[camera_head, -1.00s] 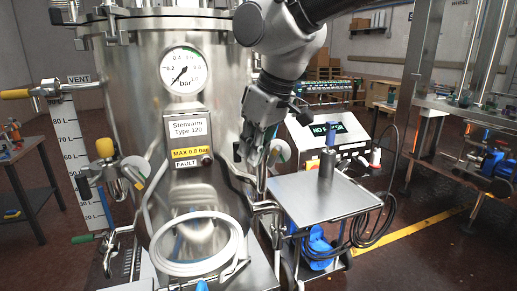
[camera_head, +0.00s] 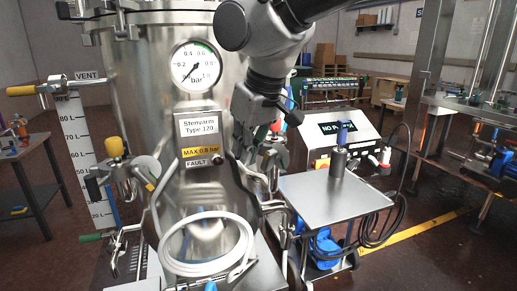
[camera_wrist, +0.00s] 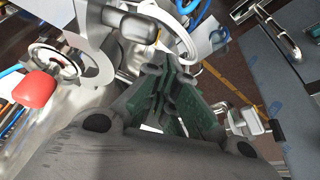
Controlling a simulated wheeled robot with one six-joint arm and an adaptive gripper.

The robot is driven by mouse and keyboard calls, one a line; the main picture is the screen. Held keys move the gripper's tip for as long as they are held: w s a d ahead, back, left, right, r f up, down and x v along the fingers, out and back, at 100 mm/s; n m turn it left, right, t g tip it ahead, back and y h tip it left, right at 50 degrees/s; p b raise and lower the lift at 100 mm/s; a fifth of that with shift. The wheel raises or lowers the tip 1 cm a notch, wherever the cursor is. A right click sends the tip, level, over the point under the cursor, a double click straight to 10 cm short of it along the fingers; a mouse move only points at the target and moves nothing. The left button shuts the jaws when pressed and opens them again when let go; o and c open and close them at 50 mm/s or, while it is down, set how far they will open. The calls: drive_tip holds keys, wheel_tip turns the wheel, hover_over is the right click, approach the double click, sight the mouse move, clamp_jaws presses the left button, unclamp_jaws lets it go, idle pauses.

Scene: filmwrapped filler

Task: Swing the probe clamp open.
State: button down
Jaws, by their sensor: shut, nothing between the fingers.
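My gripper (camera_head: 254,148) is beside the right side of the steel vessel (camera_head: 135,120), just right of its label plates. In the wrist view the green-padded fingers (camera_wrist: 170,85) are shut with nothing held. A metal fitting with a dark handle (camera_wrist: 246,120), possibly the probe clamp, is right of the fingers and apart from them. Another metal fitting with a rounded grey end (camera_wrist: 130,24) is above them. In the head view, metal fittings (camera_head: 270,205) sit on the vessel's right side below my gripper. I cannot tell for sure which fitting is the clamp.
A cart with a flat steel top (camera_head: 325,205) stands right of the vessel, carrying a blue-topped cylinder (camera_head: 341,140). A control box (camera_head: 340,128) is behind it. A white hose loop (camera_head: 205,268) hangs at the vessel's front. A red knob (camera_wrist: 34,90) is left in the wrist view.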

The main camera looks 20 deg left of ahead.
drive_tip(key=shift+w+a+m+t, duration=0.2)
drive_tip(key=shift+a+m, duration=0.4)
drive_tip(key=shift+a, duration=0.45)
drive_tip(key=shift+w+a+m+t, duration=0.1)
drive_tip(key=shift+a+m+t, duration=0.1)
drive_tip(key=shift+a+m, duration=0.65)
drive_tip(key=shift+a+n, duration=0.25)
drive_tip(key=shift+a, duration=0.05)
